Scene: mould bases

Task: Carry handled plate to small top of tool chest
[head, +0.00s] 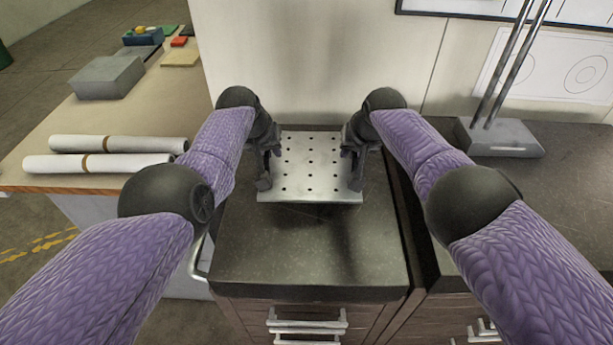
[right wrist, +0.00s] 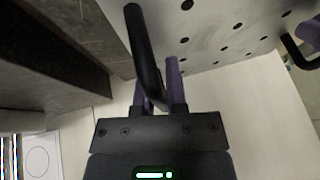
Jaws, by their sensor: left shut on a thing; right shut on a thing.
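The handled plate (head: 311,165) is a light metal plate with rows of small holes. In the head view it lies level between my two grippers, over the back of the small dark top of the tool chest (head: 300,250). A shadow falls on the top in front of it; I cannot tell how large any gap is. My left gripper (head: 268,172) is shut on the plate's left handle. My right gripper (head: 353,170) is shut on the right handle, a black bar (right wrist: 143,50) in the right wrist view. The plate (right wrist: 215,28) shows there too, with the far handle (right wrist: 300,52).
A bench at left holds white paper rolls (head: 100,163), a grey block (head: 107,77) and small coloured pieces. A dark counter at right carries a metal stand (head: 500,137). A wall rises behind the chest. The front of the chest top is clear.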

